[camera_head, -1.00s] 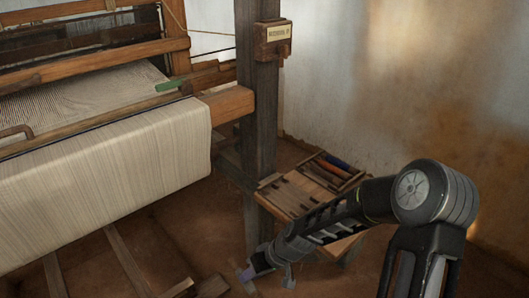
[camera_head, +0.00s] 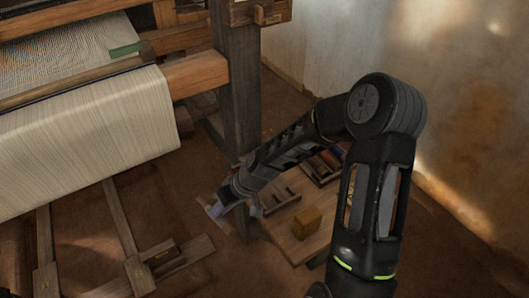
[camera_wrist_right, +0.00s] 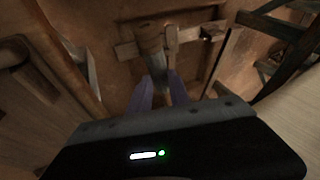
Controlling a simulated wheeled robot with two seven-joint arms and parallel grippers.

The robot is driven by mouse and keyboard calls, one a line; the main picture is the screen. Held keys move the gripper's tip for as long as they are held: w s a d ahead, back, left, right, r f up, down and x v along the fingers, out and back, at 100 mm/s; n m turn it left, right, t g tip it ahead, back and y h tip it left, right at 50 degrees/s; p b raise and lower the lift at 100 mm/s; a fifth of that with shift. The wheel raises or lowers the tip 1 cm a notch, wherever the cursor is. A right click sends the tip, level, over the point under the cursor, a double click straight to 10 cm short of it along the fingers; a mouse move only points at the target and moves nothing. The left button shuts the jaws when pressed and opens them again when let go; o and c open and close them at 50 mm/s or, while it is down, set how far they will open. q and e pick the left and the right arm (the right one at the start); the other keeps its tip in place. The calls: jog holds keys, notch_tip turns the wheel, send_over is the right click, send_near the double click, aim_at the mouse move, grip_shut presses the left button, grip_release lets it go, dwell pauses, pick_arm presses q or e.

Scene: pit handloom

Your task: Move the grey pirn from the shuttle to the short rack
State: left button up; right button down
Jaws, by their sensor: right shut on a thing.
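My right gripper (camera_head: 218,210) is low beside the foot of the dark loom post, left of the small bench. In the right wrist view its two purple fingers (camera_wrist_right: 158,92) are shut on the grey pirn (camera_wrist_right: 149,40), which points away from the palm. The pirn is too small to make out surely in the head view. Short dark pegs on a wooden board (camera_head: 282,194) stand on the bench, partly behind my forearm; I cannot tell whether this is the short rack. I cannot make out the shuttle. My left gripper is not in view.
The dark post (camera_head: 238,90) stands close to my right arm. The loom's cloth (camera_head: 90,130) is at left, with wooden beams (camera_head: 150,264) on the floor below.

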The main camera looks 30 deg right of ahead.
pick_arm(q)
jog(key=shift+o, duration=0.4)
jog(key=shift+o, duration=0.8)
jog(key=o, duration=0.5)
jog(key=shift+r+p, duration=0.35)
jog(key=shift+p, duration=0.05)
pick_arm(e)
jog(key=shift+m+t+h, duration=0.3)
jog(key=shift+m, duration=0.3)
jog(key=d+r, duration=0.2)
jog(key=d, duration=0.1)
jog(key=d+r, duration=0.5)
jog(key=d, duration=0.1)
jog(key=shift+w+r, duration=0.15)
jog(key=shift+w, duration=0.2)
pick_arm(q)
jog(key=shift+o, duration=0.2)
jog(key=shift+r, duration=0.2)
pick_arm(e)
jog(key=s+d+r, duration=0.1)
jog(key=d+r, duration=0.5)
jog(key=shift+s+r+m, duration=0.15)
jog(key=shift+r+m, duration=0.2)
jog(key=shift+m, duration=0.05)
jog(key=shift+a, duration=0.1)
